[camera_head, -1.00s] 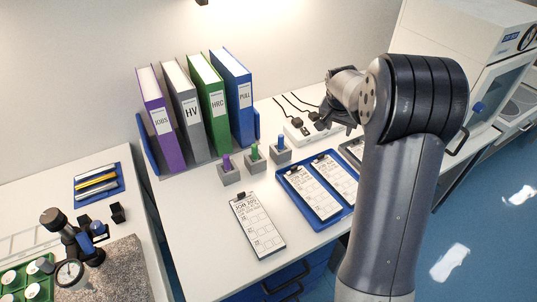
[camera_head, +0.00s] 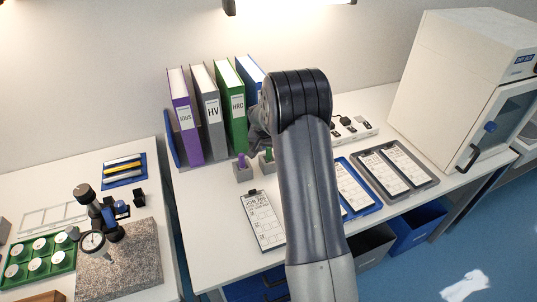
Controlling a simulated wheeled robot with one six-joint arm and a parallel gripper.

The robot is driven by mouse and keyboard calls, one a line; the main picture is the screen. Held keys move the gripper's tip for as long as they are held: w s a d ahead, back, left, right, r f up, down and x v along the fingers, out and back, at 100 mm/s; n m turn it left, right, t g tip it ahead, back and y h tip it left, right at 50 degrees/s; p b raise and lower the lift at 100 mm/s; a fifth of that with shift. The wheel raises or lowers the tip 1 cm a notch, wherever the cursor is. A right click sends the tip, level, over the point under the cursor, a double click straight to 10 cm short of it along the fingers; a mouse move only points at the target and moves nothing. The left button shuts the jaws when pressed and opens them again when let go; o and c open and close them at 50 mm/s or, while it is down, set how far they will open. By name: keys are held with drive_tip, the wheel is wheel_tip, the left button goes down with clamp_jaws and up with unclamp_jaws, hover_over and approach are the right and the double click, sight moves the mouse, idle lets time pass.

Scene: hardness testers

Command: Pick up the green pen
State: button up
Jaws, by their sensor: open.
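The green pen (camera_head: 268,153) stands upright in a small grey block (camera_head: 266,166) on the white table, in front of the ring binders. My arm partly covers it from the right. A purple pen (camera_head: 241,160) stands in a like block (camera_head: 243,173) just to its left. The blue pen is hidden behind my arm. My gripper (camera_head: 257,138) is open, above and close to the green pen. Its fingers are partly hidden and dark, so I cannot tell whether they touch the pen.
Purple, grey, green (camera_head: 232,105) and blue binders stand close behind. A clipboard (camera_head: 263,222) lies in front. Clipboards on a blue tray (camera_head: 371,204) and a grey tray (camera_head: 429,181) lie to the right, with a power strip (camera_head: 352,131) behind. A white cabinet (camera_head: 450,90) stands far right.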

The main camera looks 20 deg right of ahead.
drive_tip(key=shift+w+d+f, duration=0.1)
drive_tip(key=shift+w+f, duration=0.05)
drive_tip(key=shift+f, duration=0.2)
drive_tip(key=shift+c, duration=0.6)
clamp_jaws()
